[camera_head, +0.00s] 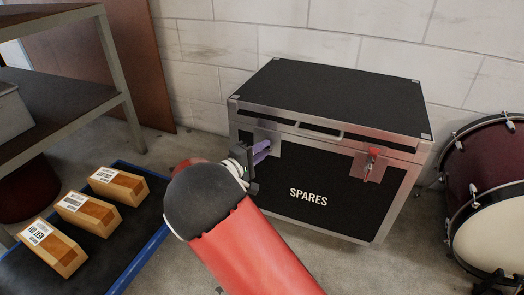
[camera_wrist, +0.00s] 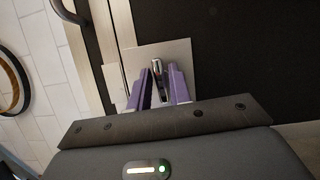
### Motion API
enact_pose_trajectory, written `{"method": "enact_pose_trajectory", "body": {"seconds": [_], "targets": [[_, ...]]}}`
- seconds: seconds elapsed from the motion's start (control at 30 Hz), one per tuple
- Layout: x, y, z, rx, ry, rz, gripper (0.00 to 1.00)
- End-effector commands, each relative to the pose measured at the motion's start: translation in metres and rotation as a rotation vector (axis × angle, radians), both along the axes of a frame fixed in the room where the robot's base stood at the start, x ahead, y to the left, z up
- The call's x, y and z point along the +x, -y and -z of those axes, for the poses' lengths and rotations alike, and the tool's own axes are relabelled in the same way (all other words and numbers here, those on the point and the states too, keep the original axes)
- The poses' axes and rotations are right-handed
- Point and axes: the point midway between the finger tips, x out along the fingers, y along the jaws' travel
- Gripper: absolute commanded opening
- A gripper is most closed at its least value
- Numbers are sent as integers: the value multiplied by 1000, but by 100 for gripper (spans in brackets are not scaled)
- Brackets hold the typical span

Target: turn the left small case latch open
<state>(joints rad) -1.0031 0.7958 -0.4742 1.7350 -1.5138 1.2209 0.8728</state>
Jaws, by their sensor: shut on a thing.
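The black case marked SPARES (camera_head: 310,185) stands by the wall with its lid down. My gripper (camera_head: 262,148) is at the left latch on its front face, and the fingers mostly hide that latch in the head view. In the wrist view, my gripper's purple fingers (camera_wrist: 159,88) stand on either side of the left latch's narrow handle (camera_wrist: 157,70) and are shut on it. The latch's pale plate (camera_wrist: 183,52) shows behind the fingers. How far the latch is turned I cannot tell. The right latch (camera_head: 371,160), with a red part, is clear of my gripper.
A blue-edged cart (camera_head: 138,252) with several orange-brown boxes (camera_head: 84,206) is at the lower left. A metal shelf (camera_head: 118,70) stands at the left. A drum (camera_head: 485,190) stands close to the case's right side. Bare floor shows in front of the case.

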Motion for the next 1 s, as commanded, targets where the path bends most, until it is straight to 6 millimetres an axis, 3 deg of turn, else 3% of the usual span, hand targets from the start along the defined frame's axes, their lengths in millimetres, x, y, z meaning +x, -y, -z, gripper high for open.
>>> {"method": "enact_pose_trajectory", "body": {"seconds": [0.4, 0.43, 0.5, 0.83, 1.0], "targets": [[0, -1, 1, 5, -1, -2, 0], [0, -1, 1, 5, -1, -2, 24], [0, 0, 1, 5, -1, -2, 33], [-3, -3, 0, 4, 1, -2, 33], [-20, -19, 0, 4, 0, -4, 33]]}}
